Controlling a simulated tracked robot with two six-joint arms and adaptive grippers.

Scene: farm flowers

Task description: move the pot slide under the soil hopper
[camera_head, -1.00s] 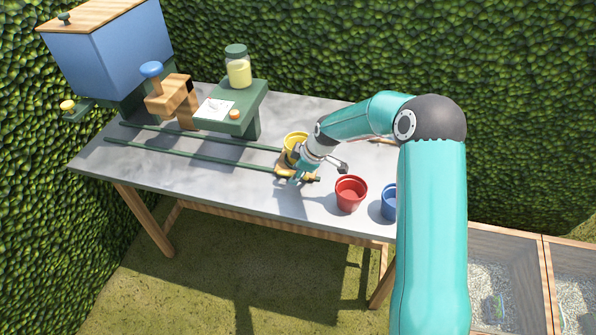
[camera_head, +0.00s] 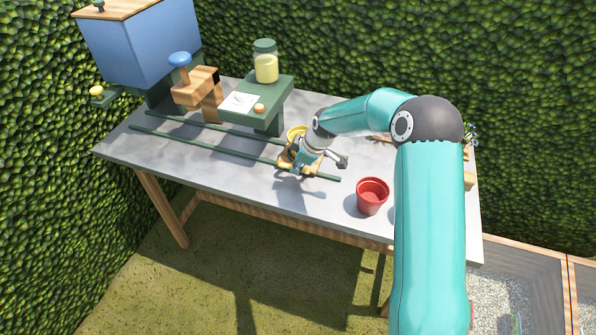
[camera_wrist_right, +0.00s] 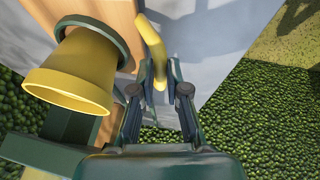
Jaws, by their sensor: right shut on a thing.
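The wooden pot slide (camera_head: 285,160) sits on two green rails on the grey table, near their right end, with a yellow pot (camera_head: 297,134) in it. The slide board (camera_wrist_right: 118,18) and the yellow pot (camera_wrist_right: 72,75) also show in the right wrist view. My right gripper (camera_head: 299,172) is at the front of the slide, shut on its yellow handle (camera_wrist_right: 153,45). The blue soil hopper (camera_head: 145,45) with a wooden lid stands at the rails' far left end, well apart from the slide. My left gripper is not in view.
A wooden block with a blue knob (camera_head: 180,60) is beside the hopper. A red pot (camera_head: 372,196) stands right of the slide. The rails (camera_head: 200,142) look clear.

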